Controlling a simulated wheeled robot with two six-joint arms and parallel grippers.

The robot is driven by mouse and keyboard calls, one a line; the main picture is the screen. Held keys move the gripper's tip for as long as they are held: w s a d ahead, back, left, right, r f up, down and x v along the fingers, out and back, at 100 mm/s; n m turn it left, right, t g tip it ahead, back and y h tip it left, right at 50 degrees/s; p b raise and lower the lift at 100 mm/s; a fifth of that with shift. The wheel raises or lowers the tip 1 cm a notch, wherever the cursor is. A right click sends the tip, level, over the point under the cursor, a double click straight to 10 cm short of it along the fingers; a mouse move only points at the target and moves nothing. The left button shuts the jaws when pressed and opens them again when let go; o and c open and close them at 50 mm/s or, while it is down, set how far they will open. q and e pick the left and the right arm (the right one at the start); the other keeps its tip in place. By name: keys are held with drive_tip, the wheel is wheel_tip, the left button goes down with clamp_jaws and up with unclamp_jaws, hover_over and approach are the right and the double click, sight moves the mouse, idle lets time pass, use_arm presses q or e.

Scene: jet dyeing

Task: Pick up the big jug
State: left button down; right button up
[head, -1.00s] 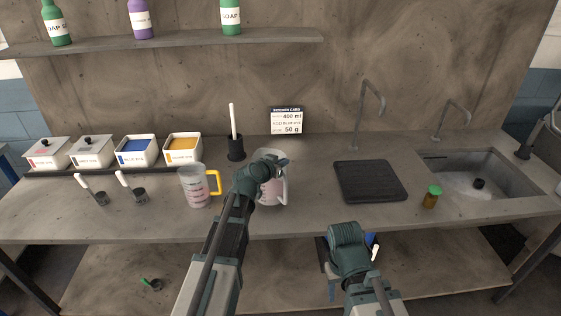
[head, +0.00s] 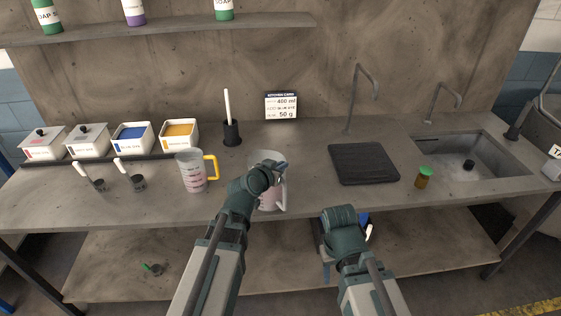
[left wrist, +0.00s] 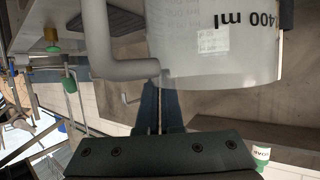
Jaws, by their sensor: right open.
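A translucent jug with a pale handle (head: 270,198) is at the bench front in the head view. It shows upside down in the left wrist view (left wrist: 215,55), with a "400 ml" mark and its grey handle at left. My left gripper (head: 276,168) is at the jug's top, its blue fingers (left wrist: 160,105) close together at the rim beside the handle; the exact contact is partly hidden. Another jug with a yellow handle (head: 191,172) and pink marks stands to its left. My right gripper (head: 345,240) is open at the bench's front edge, its fingertips mostly hidden.
A dark holder (head: 232,133) and recipe card (head: 281,106) are behind.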

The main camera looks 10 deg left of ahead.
use_arm(q)
drive_tip(key=shift+s+d+r, duration=0.1)
drive_tip(key=shift+s+d, duration=0.1)
drive_tip(key=shift+s, duration=0.5)
drive_tip(key=shift+s+d+r, duration=0.1)
drive_tip(key=shift+s+d, duration=0.05)
drive_tip(key=shift+s, duration=0.6)
